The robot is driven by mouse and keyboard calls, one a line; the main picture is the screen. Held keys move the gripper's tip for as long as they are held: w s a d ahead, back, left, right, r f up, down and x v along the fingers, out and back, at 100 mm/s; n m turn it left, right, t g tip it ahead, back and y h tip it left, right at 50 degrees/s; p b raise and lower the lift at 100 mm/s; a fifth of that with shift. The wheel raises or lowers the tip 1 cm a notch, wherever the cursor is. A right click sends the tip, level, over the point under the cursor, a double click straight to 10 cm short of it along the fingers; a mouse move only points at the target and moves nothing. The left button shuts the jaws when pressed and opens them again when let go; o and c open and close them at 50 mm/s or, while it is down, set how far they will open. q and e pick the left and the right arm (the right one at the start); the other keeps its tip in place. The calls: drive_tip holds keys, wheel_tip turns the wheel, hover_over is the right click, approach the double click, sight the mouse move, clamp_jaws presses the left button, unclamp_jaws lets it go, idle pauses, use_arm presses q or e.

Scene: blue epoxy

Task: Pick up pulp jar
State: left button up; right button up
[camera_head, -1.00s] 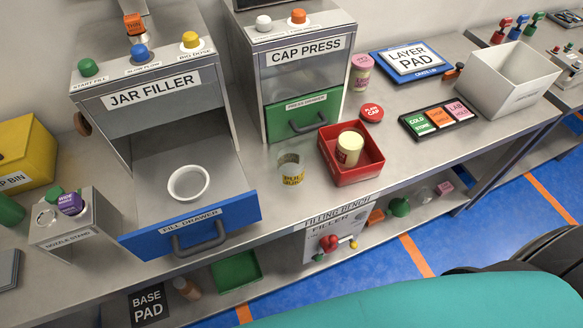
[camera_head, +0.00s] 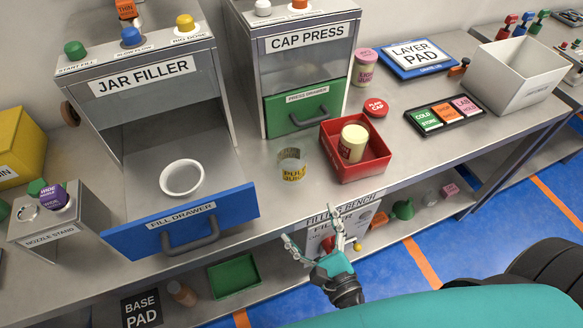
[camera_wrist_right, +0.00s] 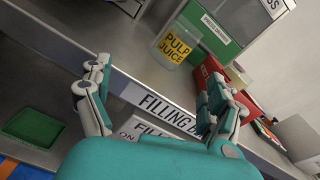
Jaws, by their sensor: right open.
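The pulp jar (camera_head: 292,164) is a clear, open-topped jar with a yellow label. It stands upright on the steel bench, between the open fill drawer and the red tray. In the right wrist view the jar (camera_wrist_right: 177,45) reads "PULP JUICE" and stands ahead of the fingers, apart from them. My right gripper (camera_head: 318,241) is open and empty, in front of the bench's front edge and nearer than the jar. Its spread fingers also show in the right wrist view (camera_wrist_right: 156,100). My left gripper is not in view.
The red tray (camera_head: 372,172) holding a cream jar (camera_head: 352,144) stands just right of the pulp jar. The blue-fronted fill drawer (camera_head: 130,238) sticks out on the left. The cap press's green drawer (camera_head: 278,122) is behind. The bench edge lies between gripper and jar.

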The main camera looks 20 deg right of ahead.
wheel_tip(320, 180, up, 6)
drive_tip(key=d+m+t+h, duration=0.1)
drive_tip(key=m, duration=0.4)
drive_tip(key=p, duration=0.5)
approach(287, 144)
drive_tip(key=shift+w+a+r, duration=0.1)
drive_tip(key=shift+w+r, duration=0.5)
drive_tip(key=shift+r, duration=0.05)
drive_tip(key=shift+w+f+p, duration=0.25)
drive_tip(key=shift+w, duration=0.75)
drive_tip(key=shift+w+f+p, duration=0.2)
drive_tip(key=shift+w+f, duration=0.05)
drive_tip(key=shift+w, duration=0.8)
drive_tip(key=shift+w+f+p, duration=0.25)
drive_tip(key=shift+w, duration=0.75)
drive_tip(key=shift+s, duration=0.1)
drive_tip(key=c, duration=1.2)
drive_tip(key=shift+c, duration=0.2)
